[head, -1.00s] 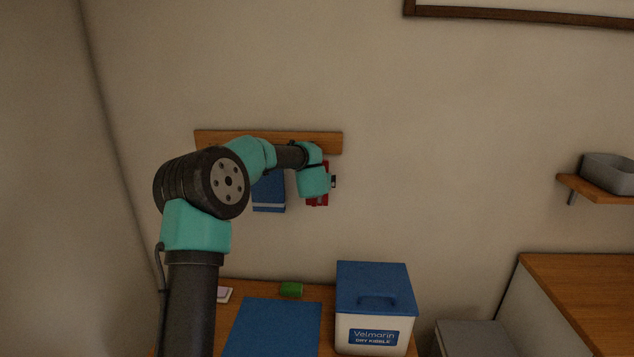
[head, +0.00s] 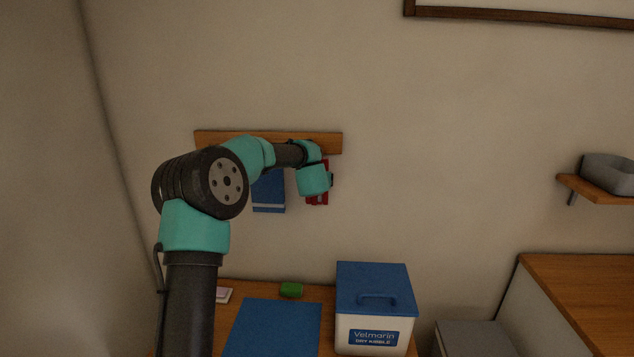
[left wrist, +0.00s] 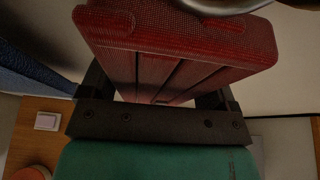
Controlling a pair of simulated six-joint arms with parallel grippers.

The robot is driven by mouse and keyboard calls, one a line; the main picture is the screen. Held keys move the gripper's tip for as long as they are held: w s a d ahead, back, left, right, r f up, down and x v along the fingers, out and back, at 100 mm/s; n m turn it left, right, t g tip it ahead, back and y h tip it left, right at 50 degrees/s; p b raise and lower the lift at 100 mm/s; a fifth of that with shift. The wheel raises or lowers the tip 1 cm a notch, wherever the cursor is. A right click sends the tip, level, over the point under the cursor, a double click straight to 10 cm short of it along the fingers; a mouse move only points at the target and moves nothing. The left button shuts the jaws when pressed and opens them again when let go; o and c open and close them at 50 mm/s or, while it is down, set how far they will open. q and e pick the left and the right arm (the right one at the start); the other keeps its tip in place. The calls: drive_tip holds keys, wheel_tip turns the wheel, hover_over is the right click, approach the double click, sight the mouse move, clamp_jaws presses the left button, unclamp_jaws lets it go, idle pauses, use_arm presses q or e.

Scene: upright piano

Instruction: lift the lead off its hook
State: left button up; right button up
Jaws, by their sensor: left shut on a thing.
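The lead (head: 326,184) is red and hangs at the right part of the wooden hook rail (head: 230,137) on the wall. My left gripper (head: 320,187) is at the lead, and the wrist covers much of it in the head view. In the left wrist view the red webbing of the lead (left wrist: 180,45) lies between the two dark fingers of my left gripper (left wrist: 155,90), which are shut on it. A metal curve (left wrist: 225,5) shows at the top edge there. The hook itself is hidden, so I cannot tell whether the lead still touches it. My right gripper is not in view.
A blue towel-like cloth (head: 268,193) hangs left of the lead. Below stand a white kibble bin (head: 375,322) with a blue lid, a blue mat (head: 275,328) and a green item (head: 291,290). A shelf (head: 600,190) with a grey bowl is at right. The wall right of the rail is clear.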

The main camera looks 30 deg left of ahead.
use_arm(q)
drive_tip(key=shift+r, duration=0.9)
drive_tip(key=shift+s+d, duration=0.15)
drive_tip(key=shift+s, duration=0.25)
drive_tip(key=shift+s+d, duration=0.4)
drive_tip(key=shift+s, duration=0.35)
drive_tip(key=shift+s+d, duration=0.35)
drive_tip(key=shift+s, duration=0.45)
drive_tip(key=shift+s+d, duration=0.4)
drive_tip(key=shift+s, duration=0.35)
drive_tip(key=shift+s+d, duration=0.1)
drive_tip(key=shift+s, duration=0.05)
drive_tip(key=shift+s+d, duration=0.35)
drive_tip(key=shift+s, duration=0.35)
drive_tip(key=shift+s+d, duration=0.3)
drive_tip(key=shift+s, duration=0.4)
drive_tip(key=shift+s+d, duration=0.35)
drive_tip(key=shift+s, duration=0.35)
